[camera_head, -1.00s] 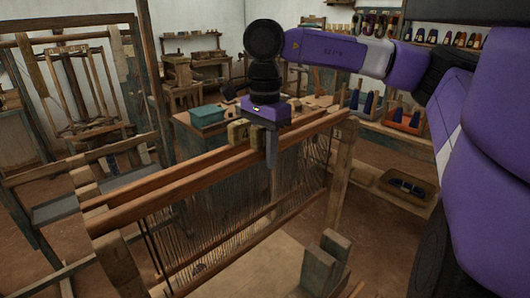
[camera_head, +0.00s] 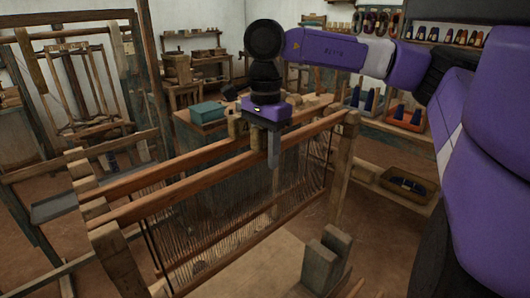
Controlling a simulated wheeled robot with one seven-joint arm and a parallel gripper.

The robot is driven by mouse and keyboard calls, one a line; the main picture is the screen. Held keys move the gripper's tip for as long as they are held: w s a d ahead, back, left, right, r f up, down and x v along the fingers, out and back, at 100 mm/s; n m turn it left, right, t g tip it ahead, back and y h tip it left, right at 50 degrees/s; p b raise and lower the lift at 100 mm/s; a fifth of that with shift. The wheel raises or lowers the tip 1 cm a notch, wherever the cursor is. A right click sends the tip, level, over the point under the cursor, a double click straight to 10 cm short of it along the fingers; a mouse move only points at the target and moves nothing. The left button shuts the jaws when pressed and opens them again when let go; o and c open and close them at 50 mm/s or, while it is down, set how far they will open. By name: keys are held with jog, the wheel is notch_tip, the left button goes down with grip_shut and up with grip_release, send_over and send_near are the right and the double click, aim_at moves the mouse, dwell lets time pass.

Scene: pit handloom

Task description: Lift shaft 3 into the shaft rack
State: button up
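A long brown wooden bar (camera_head: 180,188) runs across the loom frame, with many thin threads (camera_head: 215,230) hanging below it. A second, similar bar (camera_head: 150,170) lies behind it, roughly parallel, with a narrow gap between. I cannot tell which bar is shaft 3. My gripper (camera_head: 273,148) points down from above at the right-hand part of the bars. One grey finger shows in front of the front bar. The other finger is hidden, so its grip on a bar cannot be seen. Notched wooden end blocks (camera_head: 83,189) stand at the left ends of the bars.
A wooden post (camera_head: 341,170) stands at the right end of the frame. A pair of upright blocks (camera_head: 325,262) stands in front. A teal box (camera_head: 208,113) sits on a bench behind. A low tray (camera_head: 408,186) is at the right. Another frame fills the left.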

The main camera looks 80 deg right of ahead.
jog(key=shift+o, duration=1.3)
jog(key=shift+r, duration=0.1)
notch_tip(320, 180, up, 8)
jog(key=shift+f+b, duration=0.2)
jog(key=shift+b, duration=0.25)
jog(key=shift+r, duration=0.15)
jog(key=shift+r+p, duration=2.4)
jog(key=shift+r, duration=1)
jog(key=shift+s+f, duration=0.1)
